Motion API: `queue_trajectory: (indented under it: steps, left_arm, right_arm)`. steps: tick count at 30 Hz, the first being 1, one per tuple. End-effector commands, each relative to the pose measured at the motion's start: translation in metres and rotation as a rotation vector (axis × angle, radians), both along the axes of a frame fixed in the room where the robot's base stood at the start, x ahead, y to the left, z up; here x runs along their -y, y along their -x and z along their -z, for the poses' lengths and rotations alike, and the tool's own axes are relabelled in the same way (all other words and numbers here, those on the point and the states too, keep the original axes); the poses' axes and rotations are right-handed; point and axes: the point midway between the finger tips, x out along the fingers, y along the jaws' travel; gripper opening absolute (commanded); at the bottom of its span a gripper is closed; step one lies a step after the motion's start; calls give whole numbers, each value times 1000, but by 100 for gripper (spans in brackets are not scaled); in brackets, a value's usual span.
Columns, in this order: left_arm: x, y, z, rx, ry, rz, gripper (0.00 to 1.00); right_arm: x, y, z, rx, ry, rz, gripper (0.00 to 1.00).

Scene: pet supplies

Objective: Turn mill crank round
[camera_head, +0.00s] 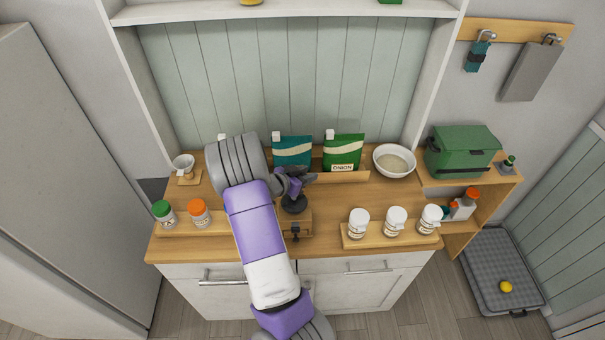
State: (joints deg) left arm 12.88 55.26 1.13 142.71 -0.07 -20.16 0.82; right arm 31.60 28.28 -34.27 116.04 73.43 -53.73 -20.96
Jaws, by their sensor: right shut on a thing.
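The mill (294,204) stands near the middle of the wooden counter, a small dark device at a wooden block. My right arm reaches up from the bottom, bends at its grey wrist, and its right gripper (291,183) comes in from the left at the top of the mill. The gripper is shut on the mill crank; the fingers and wrist hide most of the crank, so its exact angle cannot be told. My left gripper is not in view.
Behind the mill stand a teal bag (292,151), a green onion bag (343,152) and a white bowl (394,161). White-lidded jars (395,221) stand front right; green- and orange-lidded jars (198,213) stand front left. A green box (462,150) sits at right.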

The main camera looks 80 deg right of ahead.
Motion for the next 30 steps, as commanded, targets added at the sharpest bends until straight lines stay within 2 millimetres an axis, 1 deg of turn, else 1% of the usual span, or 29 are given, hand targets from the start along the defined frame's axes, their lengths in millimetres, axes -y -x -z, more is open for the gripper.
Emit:
queue_trajectory:
  steps: [4, 5, 6, 8, 9, 16, 19, 30]
  left_arm:
    - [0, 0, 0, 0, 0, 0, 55]
    - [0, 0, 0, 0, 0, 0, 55]
    - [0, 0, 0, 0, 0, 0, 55]
    - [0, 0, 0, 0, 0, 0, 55]
    - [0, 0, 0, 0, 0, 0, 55]
    - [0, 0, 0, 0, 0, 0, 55]
    - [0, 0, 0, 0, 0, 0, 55]
    - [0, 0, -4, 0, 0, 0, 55]
  right_arm:
    - [0, 1, 0, -4, -1, 1, 0]
    - [0, 1, 0, -4, -1, 1, 39]
    - [0, 1, 0, -4, -1, 1, 45]
    - [0, 1, 0, -3, -1, 0, 54]
    - [0, 1, 0, -3, -1, 0, 56]
    - [-1, 0, 0, -1, -1, -2, 56]
    - [-4, -3, -2, -1, -1, -3, 56]
    - [-50, -31, -24, 0, -2, -4, 56]
